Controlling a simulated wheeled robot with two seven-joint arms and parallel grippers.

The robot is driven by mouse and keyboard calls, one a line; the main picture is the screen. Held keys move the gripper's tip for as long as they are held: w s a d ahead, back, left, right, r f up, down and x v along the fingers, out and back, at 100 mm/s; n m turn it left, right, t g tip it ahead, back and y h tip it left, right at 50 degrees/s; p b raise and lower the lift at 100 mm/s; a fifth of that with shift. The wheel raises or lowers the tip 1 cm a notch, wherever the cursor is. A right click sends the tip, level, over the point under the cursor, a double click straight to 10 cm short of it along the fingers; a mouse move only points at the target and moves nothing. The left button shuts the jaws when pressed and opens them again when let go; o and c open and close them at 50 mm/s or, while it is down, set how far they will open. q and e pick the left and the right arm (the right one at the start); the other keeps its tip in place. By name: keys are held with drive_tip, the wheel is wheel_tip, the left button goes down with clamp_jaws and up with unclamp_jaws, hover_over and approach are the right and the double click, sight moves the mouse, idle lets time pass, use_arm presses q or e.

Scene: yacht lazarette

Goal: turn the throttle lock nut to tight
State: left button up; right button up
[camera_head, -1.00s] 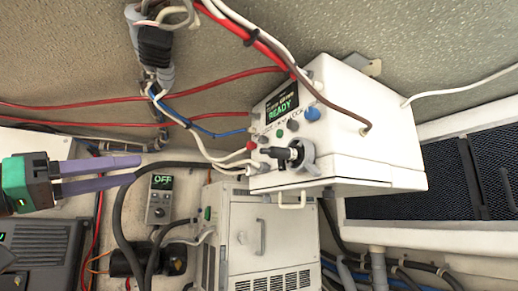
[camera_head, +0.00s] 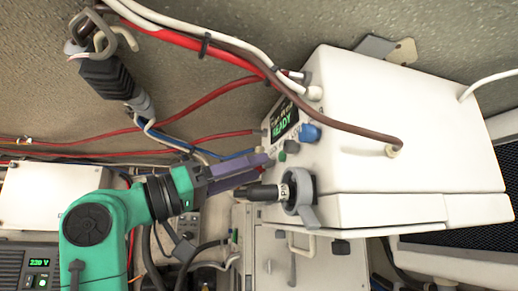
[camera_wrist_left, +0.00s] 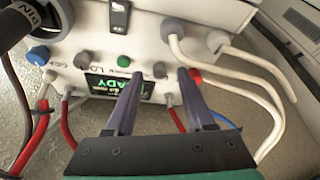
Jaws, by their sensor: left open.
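A white control box (camera_head: 400,140) with a green "READY" display (camera_head: 284,122) fills the head view's right half. Its front has a blue knob (camera_head: 311,132), smaller knobs and a black lever (camera_head: 262,193) in a grey ring (camera_head: 303,190). I cannot tell which part is the throttle lock nut. My left gripper (camera_head: 266,163) is open at the front face, just above the lever. In the left wrist view, its fingertips (camera_wrist_left: 160,75) flank a small grey knob (camera_wrist_left: 160,69), with a red knob (camera_wrist_left: 195,75) on the right. Contact is unclear. My right gripper is not in view.
Red, white and brown cables (camera_head: 230,60) run over the box. A black connector (camera_head: 108,78) hangs at upper left. A white cabinet (camera_head: 290,262) with a handle stands below the box. A dark unit reading "220 V" (camera_head: 38,263) is at lower left.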

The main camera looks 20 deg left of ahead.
use_arm(q)
drive_tip(key=shift+w+d+r, duration=0.2)
drive_tip(key=shift+w+r, duration=0.05)
drive_tip(key=shift+r, duration=0.15)
drive_tip(key=shift+c, duration=0.3)
drive_tip(key=shift+w+d, duration=0.1)
drive_tip(key=shift+d, duration=0.1)
clamp_jaws()
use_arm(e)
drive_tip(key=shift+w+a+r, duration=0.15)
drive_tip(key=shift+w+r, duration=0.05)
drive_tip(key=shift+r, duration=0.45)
